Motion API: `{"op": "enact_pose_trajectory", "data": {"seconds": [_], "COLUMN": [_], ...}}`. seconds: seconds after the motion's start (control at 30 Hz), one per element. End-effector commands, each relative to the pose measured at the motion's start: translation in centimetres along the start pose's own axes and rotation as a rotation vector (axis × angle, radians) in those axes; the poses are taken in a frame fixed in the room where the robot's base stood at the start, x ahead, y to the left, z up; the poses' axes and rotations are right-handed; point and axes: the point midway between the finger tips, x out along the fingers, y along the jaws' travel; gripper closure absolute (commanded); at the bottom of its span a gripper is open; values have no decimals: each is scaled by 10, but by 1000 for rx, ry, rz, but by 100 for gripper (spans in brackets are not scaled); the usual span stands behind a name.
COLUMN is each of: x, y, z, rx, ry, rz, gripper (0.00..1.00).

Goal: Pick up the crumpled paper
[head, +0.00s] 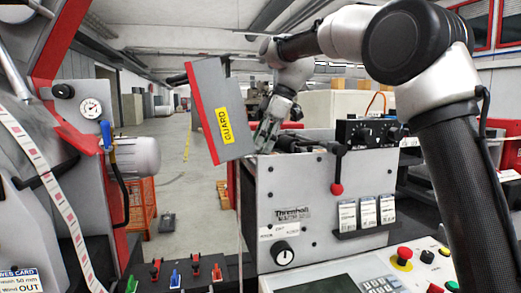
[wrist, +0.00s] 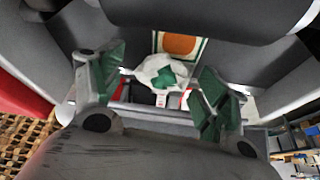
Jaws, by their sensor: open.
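The crumpled paper (wrist: 166,74) is a white wad with a green patch, seen in the wrist view. My gripper (wrist: 160,88) is open, with its two green-padded fingers apart on the left and right of the paper. In this view the paper appears between and a little beyond the fingertips; I cannot tell whether they touch it. In the head view my gripper (head: 268,135) points down behind the yellow-labelled guard, at the top of the grey machine housing (head: 295,200). The paper is hidden in that view.
The tilted grey guard (head: 219,112) with a red edge stands just left of my gripper. A red-knobbed lever (head: 337,187) and a black dial box (head: 368,133) are to the right. Grey walls flank the paper in the wrist view, with an orange-and-white panel (wrist: 180,45) behind it.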

Motion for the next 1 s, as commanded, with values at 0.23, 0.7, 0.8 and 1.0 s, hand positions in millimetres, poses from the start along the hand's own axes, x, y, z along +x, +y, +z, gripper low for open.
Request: {"op": "enact_pose_trajectory", "data": {"seconds": [0.23,0.7,0.8,1.0], "x": [0,-1,-4,-27], "y": [0,0,0,1], "z": [0,0,-2,-12], "rx": [0,0,-1,-1], "ry": [0,0,0,1], "rz": [0,0,1,2], "gripper": [47,63,63,63]}}
